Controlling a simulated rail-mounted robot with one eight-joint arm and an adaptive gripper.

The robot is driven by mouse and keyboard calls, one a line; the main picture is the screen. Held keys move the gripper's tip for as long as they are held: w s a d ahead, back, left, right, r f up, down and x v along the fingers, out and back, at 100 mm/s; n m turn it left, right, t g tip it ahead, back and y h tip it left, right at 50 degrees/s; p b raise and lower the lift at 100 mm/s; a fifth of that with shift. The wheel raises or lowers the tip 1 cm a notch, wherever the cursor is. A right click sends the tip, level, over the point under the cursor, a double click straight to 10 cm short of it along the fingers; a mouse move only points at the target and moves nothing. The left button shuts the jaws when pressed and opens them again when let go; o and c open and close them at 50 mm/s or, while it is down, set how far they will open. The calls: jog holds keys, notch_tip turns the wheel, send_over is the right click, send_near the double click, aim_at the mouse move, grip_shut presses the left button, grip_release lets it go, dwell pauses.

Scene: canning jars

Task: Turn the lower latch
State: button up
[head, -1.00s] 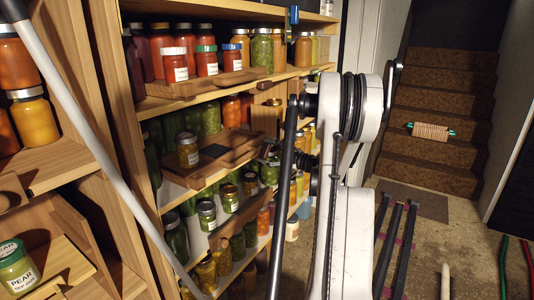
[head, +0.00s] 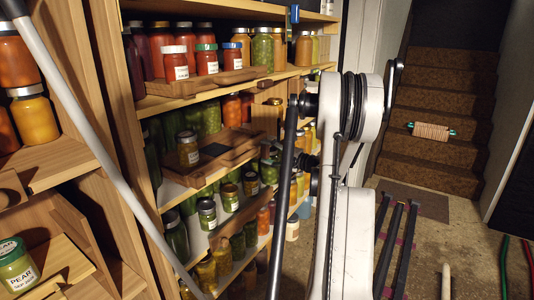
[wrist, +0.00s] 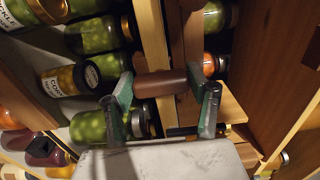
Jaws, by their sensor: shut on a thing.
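The latch (wrist: 160,83) is a dark brown wooden block in the middle of the wrist view. It lies crosswise in the picture, in front of a pale wooden upright (wrist: 152,35). My gripper (wrist: 165,95) has one green-and-grey finger at each end of the block and is shut on it. In the head view my gripper (head: 272,161) is small and dark at the middle shelves, left of my white arm. The latch cannot be made out there.
Glass jars stand close by in the wrist view, including a labelled jar (wrist: 72,77) and green jars (wrist: 97,35). In the head view a wooden tray (head: 205,158) with one jar sits on the middle shelf. Open floor (head: 425,245) lies to the right.

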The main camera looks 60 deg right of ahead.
dwell(0.5)
jog(key=o, duration=1.2)
jog(key=shift+c, duration=0.2)
jog(key=s, duration=1.2)
jog(key=shift+d, duration=0.2)
jog(key=shift+a, duration=0.1)
